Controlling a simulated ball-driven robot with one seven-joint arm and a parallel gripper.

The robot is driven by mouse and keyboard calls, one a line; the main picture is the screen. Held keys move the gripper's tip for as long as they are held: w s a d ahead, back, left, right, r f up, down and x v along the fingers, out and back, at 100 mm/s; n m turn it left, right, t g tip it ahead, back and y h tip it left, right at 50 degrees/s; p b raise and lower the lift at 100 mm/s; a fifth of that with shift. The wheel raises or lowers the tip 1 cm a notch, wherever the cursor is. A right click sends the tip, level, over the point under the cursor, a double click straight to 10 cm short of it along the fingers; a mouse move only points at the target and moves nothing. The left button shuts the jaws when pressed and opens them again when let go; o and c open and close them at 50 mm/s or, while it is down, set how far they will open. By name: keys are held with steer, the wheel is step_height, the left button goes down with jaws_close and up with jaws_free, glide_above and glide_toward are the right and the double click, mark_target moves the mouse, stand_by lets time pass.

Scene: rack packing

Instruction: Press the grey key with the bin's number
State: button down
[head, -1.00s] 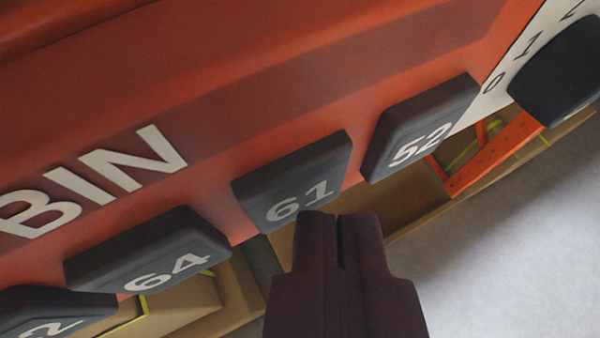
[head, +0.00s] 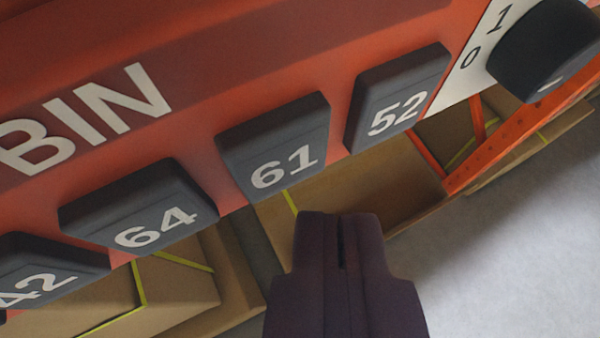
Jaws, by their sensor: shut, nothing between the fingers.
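Several grey keys stand in a slanted row on an orange panel (head: 250,45) under the white word BIN (head: 85,118). They read 42 (head: 50,262), 64 (head: 130,205), 61 (head: 275,125) and 52 (head: 400,85). My gripper (head: 340,215) is shut and empty, its fingertips a little below and to the right of key 61. A gap shows between the tips and the key in the picture. No key looks clearly pushed in. The bin's own number is not seen.
A black knob (head: 545,50) sits on a white scale plate (head: 462,75) at the upper right. Cardboard boxes (head: 180,285) and an orange rack beam (head: 530,130) lie behind and below the panel. Bare grey floor (head: 500,260) fills the lower right.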

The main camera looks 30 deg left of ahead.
steer(key=shift+s+d, duration=0.75)
steer(key=shift+d, duration=0.25)
steer(key=shift+s+d, duration=0.75)
steer(key=shift+d, duration=0.25)
steer(key=w+d+r+m+t+h+b, duration=0.1)
steer(key=d+r+t+b, duration=0.1)
steer(key=d+r+b, duration=0.5)
steer(key=w+d+r+m+t+h+b, duration=0.15)
steer(key=r+b, duration=0.25)
steer(key=r, duration=0.5)
steer(key=s+d+r+m+t+b, duration=0.1)
steer(key=s+d+r+b, duration=0.2)
steer(key=s+r, duration=0.5)
steer(key=s+d+r+m+t+h+b, duration=0.1)
steer(key=s+d+r+b, duration=0.3)
steer(key=s+r, duration=0.3)
steer(key=shift+s+r+b, duration=0.35)
steer(key=shift+r+b, duration=0.1)
steer(key=shift+r, duration=0.45)
steer(key=shift+d, duration=0.1)
